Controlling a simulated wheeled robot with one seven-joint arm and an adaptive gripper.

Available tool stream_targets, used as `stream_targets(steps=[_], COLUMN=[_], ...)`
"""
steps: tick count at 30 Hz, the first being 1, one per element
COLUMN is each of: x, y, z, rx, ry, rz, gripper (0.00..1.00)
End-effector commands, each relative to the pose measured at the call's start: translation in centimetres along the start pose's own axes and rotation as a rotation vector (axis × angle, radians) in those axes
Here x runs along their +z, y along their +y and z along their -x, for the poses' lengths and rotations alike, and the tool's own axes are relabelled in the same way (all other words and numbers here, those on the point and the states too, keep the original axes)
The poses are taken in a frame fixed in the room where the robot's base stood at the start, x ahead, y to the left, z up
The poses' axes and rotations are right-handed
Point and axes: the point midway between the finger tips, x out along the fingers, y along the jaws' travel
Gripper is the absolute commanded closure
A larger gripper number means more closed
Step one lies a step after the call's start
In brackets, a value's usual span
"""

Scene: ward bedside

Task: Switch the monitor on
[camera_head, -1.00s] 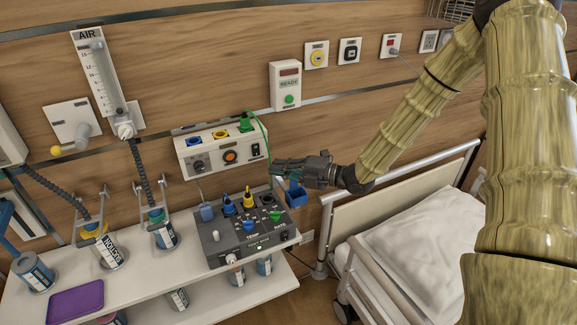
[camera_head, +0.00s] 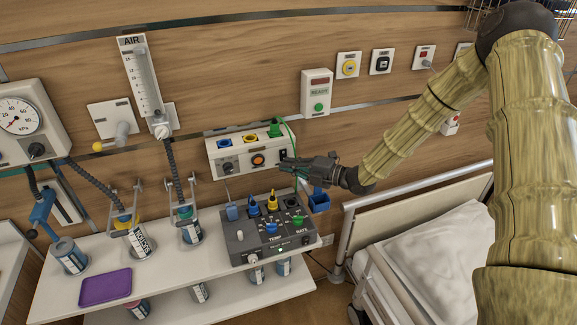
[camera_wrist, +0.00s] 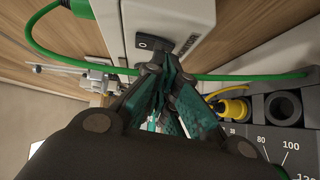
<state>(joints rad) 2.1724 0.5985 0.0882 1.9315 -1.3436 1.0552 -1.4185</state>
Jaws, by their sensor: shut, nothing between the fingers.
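A white wall box (camera_head: 225,158) with blue, yellow and green plugs on top carries a dial, an orange round knob and a black rocker switch (camera_head: 283,155) at its right end. In the wrist view the switch (camera_wrist: 152,44) shows right ahead of the fingertips (camera_wrist: 155,72). Whether they touch it I cannot tell; the switch is partly hidden by them.
A grey control unit (camera_head: 240,246) with coloured plugs and knobs stands on the white shelf (camera_head: 190,270) below my gripper. A green cable (camera_wrist: 60,55) loops from the box close around my fingers. A small READY panel (camera_head: 317,84) is above right, and a bed (camera_head: 420,255) stands at right.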

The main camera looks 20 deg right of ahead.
Motion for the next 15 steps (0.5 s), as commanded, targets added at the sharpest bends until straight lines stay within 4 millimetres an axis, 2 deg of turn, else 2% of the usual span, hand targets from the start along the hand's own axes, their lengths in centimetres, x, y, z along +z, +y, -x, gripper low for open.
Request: stream_targets(steps=[15], x=[0.45], y=[-0.82], z=[-0.42], rx=[0.038], ry=[0.000], rz=[0.039], gripper=[1.00])
